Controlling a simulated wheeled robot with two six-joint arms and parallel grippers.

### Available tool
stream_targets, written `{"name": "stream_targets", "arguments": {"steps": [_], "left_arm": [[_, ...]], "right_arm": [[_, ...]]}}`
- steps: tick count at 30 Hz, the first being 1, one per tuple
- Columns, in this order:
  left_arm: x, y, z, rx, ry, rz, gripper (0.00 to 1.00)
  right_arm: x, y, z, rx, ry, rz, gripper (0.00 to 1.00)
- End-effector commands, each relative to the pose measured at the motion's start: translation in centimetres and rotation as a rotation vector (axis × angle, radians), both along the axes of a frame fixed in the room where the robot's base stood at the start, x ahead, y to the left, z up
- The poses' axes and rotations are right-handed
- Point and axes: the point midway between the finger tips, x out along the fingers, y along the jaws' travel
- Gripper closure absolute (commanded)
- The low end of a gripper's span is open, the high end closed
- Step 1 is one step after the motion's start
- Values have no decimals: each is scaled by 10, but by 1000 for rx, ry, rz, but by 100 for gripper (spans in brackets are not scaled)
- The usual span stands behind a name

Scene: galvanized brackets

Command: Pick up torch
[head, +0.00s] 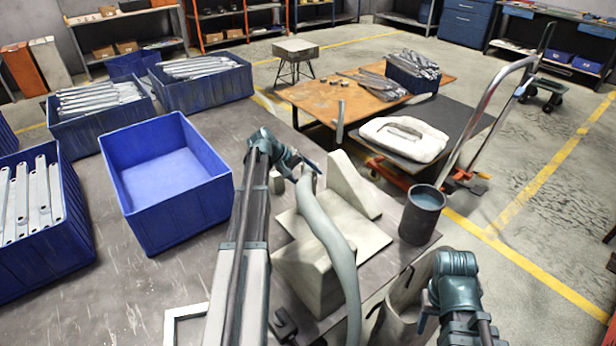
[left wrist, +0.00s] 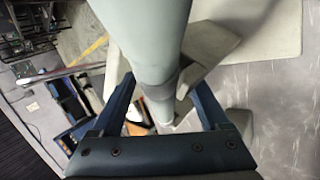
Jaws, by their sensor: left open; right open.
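The torch (head: 326,222) shows in the head view as a thick grey-green curved tube. It runs from the bottom edge up to my left gripper, passing in front of pale angular blocks. My left gripper (head: 308,167) is open at the tube's upper end. In the left wrist view the torch (left wrist: 145,40) passes between the spread blue fingers of my left gripper (left wrist: 165,92). I cannot tell whether either finger touches it. The torch's far end is partly hidden. My right gripper (head: 424,314) is open, low at the right, away from the torch, and only partly visible.
Pale blocks and a plate (head: 358,238) stand around the torch. A dark cup (head: 421,215) is to their right. An empty blue bin (head: 165,215) and bins of galvanized brackets (head: 95,101) are at left. An orange-topped table (head: 310,97) and a hand truck (head: 485,125) lie beyond.

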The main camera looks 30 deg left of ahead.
Motion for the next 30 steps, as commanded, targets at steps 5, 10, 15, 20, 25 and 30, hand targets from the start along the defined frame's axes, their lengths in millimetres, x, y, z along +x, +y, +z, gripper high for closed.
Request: {"name": "stream_targets", "arguments": {"steps": [5,10,15,20,25,30], "left_arm": [[11,-9,-20,1,-1,-2,22],[12,-10,-18,1,-1,0,22],[12,-10,-18,1,-1,0,42],[12,-10,-18,0,0,-1,70],[11,-10,-18,0,0,-1,100],[12,-10,-18,0,-2,0,100]], "right_arm": [[0,0,-20,0,0,0,50],[0,0,-18,0,0,0,50],[0,0,-18,0,0,0,50],[0,0,-18,0,0,0,50],[0,0,-18,0,0,0,50],[0,0,-18,0,0,0,50]]}}
